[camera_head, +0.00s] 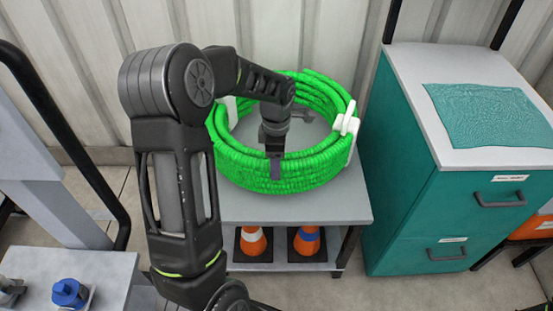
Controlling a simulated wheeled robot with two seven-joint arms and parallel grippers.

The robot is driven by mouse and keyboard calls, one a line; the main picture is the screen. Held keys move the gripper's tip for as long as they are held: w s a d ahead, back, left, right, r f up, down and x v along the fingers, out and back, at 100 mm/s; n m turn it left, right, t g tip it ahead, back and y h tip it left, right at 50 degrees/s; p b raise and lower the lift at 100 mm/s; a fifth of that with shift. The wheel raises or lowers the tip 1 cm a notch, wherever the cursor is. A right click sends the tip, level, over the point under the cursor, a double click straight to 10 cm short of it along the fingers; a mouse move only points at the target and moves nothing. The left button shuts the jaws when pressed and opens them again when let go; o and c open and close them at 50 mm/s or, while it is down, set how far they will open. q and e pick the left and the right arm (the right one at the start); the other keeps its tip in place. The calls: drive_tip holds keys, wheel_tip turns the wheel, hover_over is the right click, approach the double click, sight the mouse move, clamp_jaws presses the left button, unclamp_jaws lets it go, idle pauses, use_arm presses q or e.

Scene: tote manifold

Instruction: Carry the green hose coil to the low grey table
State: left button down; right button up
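The green hose coil (320,165) sits on the grey top of a small stand (345,198) with a lower shelf, in the middle of the view. White ties (347,122) bind the coil at its right side, and another shows at its left. My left gripper (275,168) points down at the coil's near wall, with a finger in front of the green hose. The other finger is hidden, so I cannot tell whether it grips. A low grey surface (75,262) shows at the lower left. It may be the low grey table. My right gripper is out of view.
Orange cones (307,240) stand on the stand's lower shelf. A teal drawer cabinet (415,215) with a teal cloth (490,115) on top stands close at the right. A blue-capped item (69,293) is on the lower-left surface. A corrugated wall is behind.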

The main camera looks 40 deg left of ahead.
use_arm(q)
drive_tip(key=shift+w+f, duration=0.1)
drive_tip(key=shift+f, duration=1.65)
drive_tip(key=shift+c, duration=2)
unclamp_jaws()
drive_tip(key=shift+f, duration=0.1)
drive_tip(key=r, duration=1.2)
drive_tip(key=shift+s+p, duration=0.2)
drive_tip(key=shift+p, duration=0.1)
